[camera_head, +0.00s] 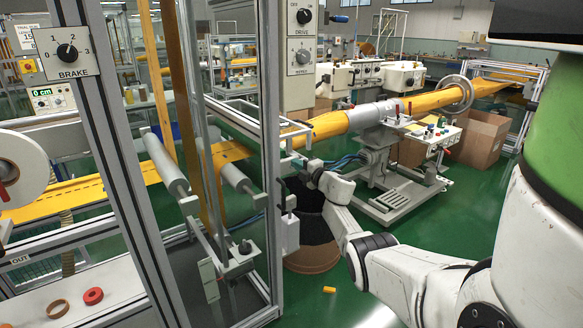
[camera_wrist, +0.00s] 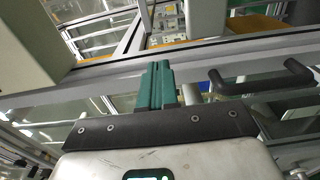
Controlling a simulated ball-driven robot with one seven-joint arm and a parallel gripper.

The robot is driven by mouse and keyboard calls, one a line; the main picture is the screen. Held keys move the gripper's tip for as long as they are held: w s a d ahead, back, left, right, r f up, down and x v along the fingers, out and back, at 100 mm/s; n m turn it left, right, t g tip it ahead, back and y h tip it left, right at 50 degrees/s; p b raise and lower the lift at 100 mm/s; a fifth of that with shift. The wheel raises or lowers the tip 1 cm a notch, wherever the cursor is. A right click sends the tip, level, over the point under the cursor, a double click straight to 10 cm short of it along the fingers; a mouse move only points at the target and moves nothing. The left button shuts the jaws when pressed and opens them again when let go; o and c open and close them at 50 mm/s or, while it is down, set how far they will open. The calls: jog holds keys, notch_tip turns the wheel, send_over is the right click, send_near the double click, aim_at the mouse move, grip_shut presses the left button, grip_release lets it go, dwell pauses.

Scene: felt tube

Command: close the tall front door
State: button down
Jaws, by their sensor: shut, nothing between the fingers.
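The tall front door is a clear panel in an aluminium frame (camera_head: 271,150), standing upright in the middle of the head view. How far open it is, I cannot tell. A black handle (camera_head: 289,202) sits on its right edge. My gripper (camera_head: 303,170) is just right of that edge, slightly above the handle. In the wrist view my gripper's teal fingers (camera_wrist: 155,84) are together and empty, pointing at an aluminium bar (camera_wrist: 200,62). A black bar handle (camera_wrist: 260,80) is right of the fingers, apart from them. Whether the fingertips touch the frame is unclear.
A thick aluminium post (camera_head: 108,140) stands left of the door. Rollers (camera_head: 165,163) and yellow felt (camera_head: 60,200) run behind it. A dark-lined round bin (camera_head: 312,258) stands under my arm. A small yellow block (camera_head: 329,290) lies on the green floor, open around it.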

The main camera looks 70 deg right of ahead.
jog(key=s, duration=0.8)
jog(key=shift+d, duration=0.45)
jog(key=w+a+f+m+g+h, duration=0.3)
jog(key=w+a+f+m, duration=0.2)
jog(key=w+a+m, duration=0.5)
jog(key=w+a+f+m+g+y, duration=0.15)
jog(key=a+f, duration=0.35)
jog(key=a, duration=0.6)
jog(key=w+a+f+m+g+y, duration=0.15)
jog(key=a+f, duration=0.35)
jog(key=a, duration=0.5)
jog(key=s+a+f+g+y, duration=0.2)
jog(key=s+a+f+y, duration=0.15)
jog(key=a, duration=0.65)
jog(key=s+a+f+g+y, duration=0.2)
jog(key=s+a+f+y, duration=0.15)
jog(key=a, duration=0.75)
jog(key=s+a+r+n+g+y, duration=0.1)
jog(key=s+a+g+y, duration=0.2)
jog(key=s+a, duration=0.8)
jog(key=s, duration=0.3)
jog(key=shift+a+n+g, duration=0.3)
jog(key=shift+a+g, duration=0.1)
